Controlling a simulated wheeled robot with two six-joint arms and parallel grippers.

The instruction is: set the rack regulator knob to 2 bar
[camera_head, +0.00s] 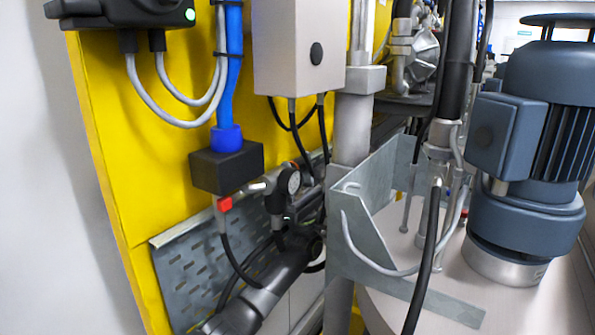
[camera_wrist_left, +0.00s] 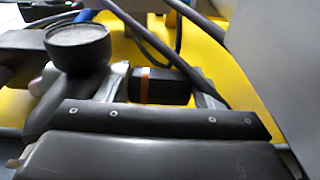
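The rack regulator stands in front of the yellow panel, with its round pressure gauge (camera_head: 290,182) on top; the dial is too small to read. In the left wrist view the gauge (camera_wrist_left: 80,42) is at upper left, seen obliquely. A black knob with an orange band (camera_wrist_left: 165,88) lies between the two pale fingers of my left gripper. In the head view my left gripper (camera_head: 300,238) is just below the gauge, and its wrist hides most of the knob. Whether the fingers press on the knob or only stand around it is unclear. My right gripper is not in view.
A black block (camera_head: 226,166) with a blue hose and a red fitting (camera_head: 225,204) is left of the gauge. Thin cables hang near my arm. A perforated metal plate (camera_head: 190,270) is behind it. A grey bracket (camera_head: 375,235) and blue-grey motor (camera_head: 530,140) stand right.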

